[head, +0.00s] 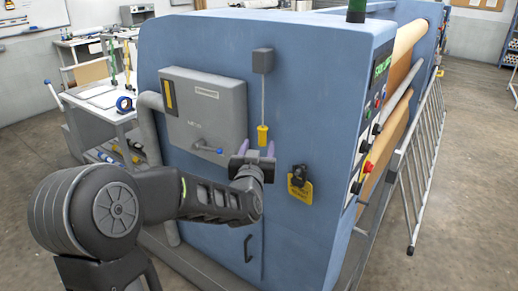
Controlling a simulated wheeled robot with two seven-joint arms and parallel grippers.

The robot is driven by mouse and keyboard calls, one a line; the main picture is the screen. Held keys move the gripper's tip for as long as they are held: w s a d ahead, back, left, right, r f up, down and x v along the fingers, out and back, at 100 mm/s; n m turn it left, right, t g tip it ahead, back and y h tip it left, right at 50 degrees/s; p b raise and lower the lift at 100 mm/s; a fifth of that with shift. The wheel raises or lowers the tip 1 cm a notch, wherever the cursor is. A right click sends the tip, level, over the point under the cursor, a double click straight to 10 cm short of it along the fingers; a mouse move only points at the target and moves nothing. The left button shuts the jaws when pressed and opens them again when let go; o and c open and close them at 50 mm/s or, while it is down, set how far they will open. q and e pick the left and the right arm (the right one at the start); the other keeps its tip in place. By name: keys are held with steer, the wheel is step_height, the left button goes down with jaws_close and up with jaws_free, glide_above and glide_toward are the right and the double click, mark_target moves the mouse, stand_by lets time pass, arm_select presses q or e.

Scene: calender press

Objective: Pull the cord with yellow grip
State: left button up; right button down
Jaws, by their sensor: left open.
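The cord (263,98) hangs from a small dark box (263,61) on the blue side of the press. Its yellow grip (262,134) is at the cord's lower end. My left gripper (256,150) is open and empty, with its fingers pointing up at the lower end of the grip. One finger shows to the left of the grip and one to the right, slightly below it. I cannot tell whether they touch it. My right gripper is not in view.
A padlock with a yellow tag (299,187) hangs to the right. A control panel (376,105) and a barred guard (420,150) are further right.

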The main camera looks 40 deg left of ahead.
mark_target(262, 134)
arm_select(q)
steer(key=p+x, duration=0.2)
steer(key=x, duration=0.5)
steer(key=shift+w+a, duration=0.1)
steer(key=shift+w, duration=0.05)
jaws_close()
stand_by(0.4)
